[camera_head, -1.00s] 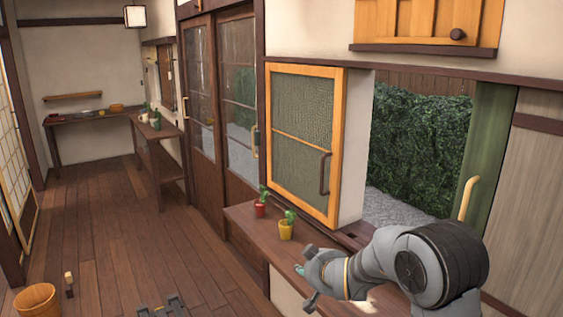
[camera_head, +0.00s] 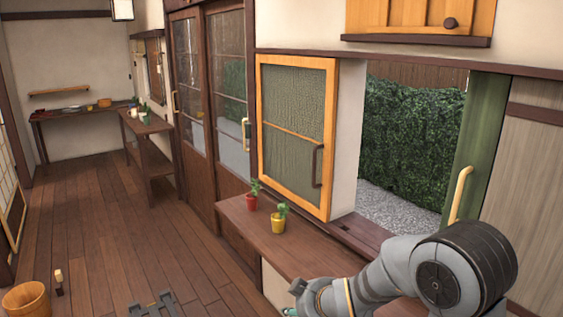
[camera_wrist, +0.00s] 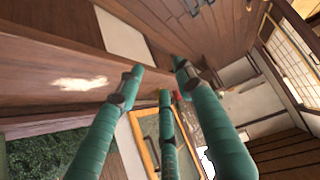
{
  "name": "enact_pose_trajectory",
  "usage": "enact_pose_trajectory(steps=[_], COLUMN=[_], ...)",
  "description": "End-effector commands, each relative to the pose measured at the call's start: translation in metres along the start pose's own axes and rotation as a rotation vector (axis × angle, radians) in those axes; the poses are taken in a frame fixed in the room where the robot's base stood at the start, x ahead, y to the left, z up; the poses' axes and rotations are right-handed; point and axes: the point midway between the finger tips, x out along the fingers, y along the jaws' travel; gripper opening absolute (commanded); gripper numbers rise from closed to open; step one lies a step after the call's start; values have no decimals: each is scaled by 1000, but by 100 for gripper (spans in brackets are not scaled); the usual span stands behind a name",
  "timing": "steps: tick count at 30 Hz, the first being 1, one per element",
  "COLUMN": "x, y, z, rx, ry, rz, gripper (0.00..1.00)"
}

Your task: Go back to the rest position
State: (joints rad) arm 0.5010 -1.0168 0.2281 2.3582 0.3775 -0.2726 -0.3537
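My gripper (camera_wrist: 160,78) shows three teal fingers with grey joints in the wrist view. The fingers stand apart with nothing between them. In the head view my grey arm is at the lower right, bent down in front of the wooden counter (camera_head: 315,262). Only a bit of my gripper (camera_head: 290,311) shows there, at the bottom edge; the rest is out of frame. The gripper holds nothing that I can see.
A red potted plant (camera_head: 251,202) and a yellow potted plant (camera_head: 278,224) stand on the counter, left of my arm. An orange-framed cabinet (camera_head: 292,140) is above them, beside the open window (camera_head: 410,140). A wooden bucket (camera_head: 27,299) stands on the open floor (camera_head: 100,220).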

Motion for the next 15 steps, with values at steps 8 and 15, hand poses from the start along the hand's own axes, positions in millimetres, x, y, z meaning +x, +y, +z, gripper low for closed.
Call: enact_pose_trajectory(steps=[8,15], x=[-25,-33], y=[2,2], z=[23,33], rx=[-18,-24], ry=[-46,-63], rz=[-14,-19], gripper=[36,36])
